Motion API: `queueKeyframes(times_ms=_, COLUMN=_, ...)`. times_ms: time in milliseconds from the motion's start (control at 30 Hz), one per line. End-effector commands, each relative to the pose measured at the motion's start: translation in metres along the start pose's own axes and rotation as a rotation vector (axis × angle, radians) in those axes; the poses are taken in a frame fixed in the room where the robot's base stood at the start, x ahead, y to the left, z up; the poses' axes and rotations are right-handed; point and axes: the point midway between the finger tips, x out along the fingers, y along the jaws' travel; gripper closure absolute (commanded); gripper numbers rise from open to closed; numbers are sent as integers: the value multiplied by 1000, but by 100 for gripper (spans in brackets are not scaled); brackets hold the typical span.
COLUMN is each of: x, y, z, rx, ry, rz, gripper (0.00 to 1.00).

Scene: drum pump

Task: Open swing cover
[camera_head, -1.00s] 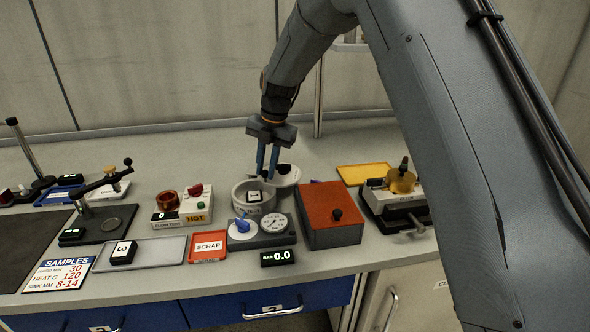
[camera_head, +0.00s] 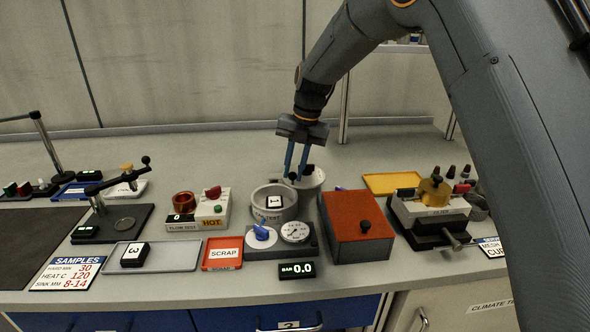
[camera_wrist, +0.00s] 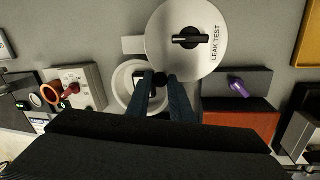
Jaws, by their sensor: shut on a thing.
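The swing cover (camera_wrist: 165,40) is a round white lid marked LEAK TEST, with a dark bar handle across its middle in the wrist view. In the head view the cover (camera_head: 315,182) lies behind and to the right of the grey-white round pot (camera_head: 258,203). The pot's mouth is largely uncovered, and a block marked 1 (camera_head: 274,201) shows inside it. My gripper (camera_head: 292,176) points down at the cover's near left edge. Its fingers are shut on a small black ball knob (camera_wrist: 160,79) at that edge. The fingers hide part of the pot in the wrist view.
A gauge box with a blue knob (camera_head: 262,233) stands in front of the pot. A red-topped box (camera_head: 350,215) is close on the right, and a heater unit marked HOT (camera_head: 211,208) on the left. The bench behind the cover is clear.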

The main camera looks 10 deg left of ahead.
Motion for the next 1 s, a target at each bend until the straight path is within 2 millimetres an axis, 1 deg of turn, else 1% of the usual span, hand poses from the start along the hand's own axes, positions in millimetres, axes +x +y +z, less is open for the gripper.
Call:
queueKeyframes(times_ms=33, x=-2, y=2, z=0, rx=-1, ry=-3, rz=3, gripper=100)
queueKeyframes(times_ms=67, x=-2, y=2, z=0, rx=-1, ry=-3, rz=3, gripper=75)
queueKeyframes(times_ms=133, x=-1, y=1, z=0, rx=0, ry=-2, rz=3, gripper=63)
queueKeyframes(times_ms=433, x=-2, y=-1, z=1, rx=3, ry=-1, rz=1, gripper=62)
queueKeyframes(times_ms=533, x=-8, y=-1, z=1, rx=3, ry=-3, rz=2, gripper=62)
queueKeyframes(times_ms=667, x=-26, y=0, z=2, rx=2, ry=-5, rz=3, gripper=62)
queueKeyframes(times_ms=800, x=-50, y=0, z=1, rx=2, ry=-4, rz=3, gripper=62)
queueKeyframes(times_ms=1000, x=-73, y=0, z=1, rx=2, ry=-3, rz=2, gripper=62)
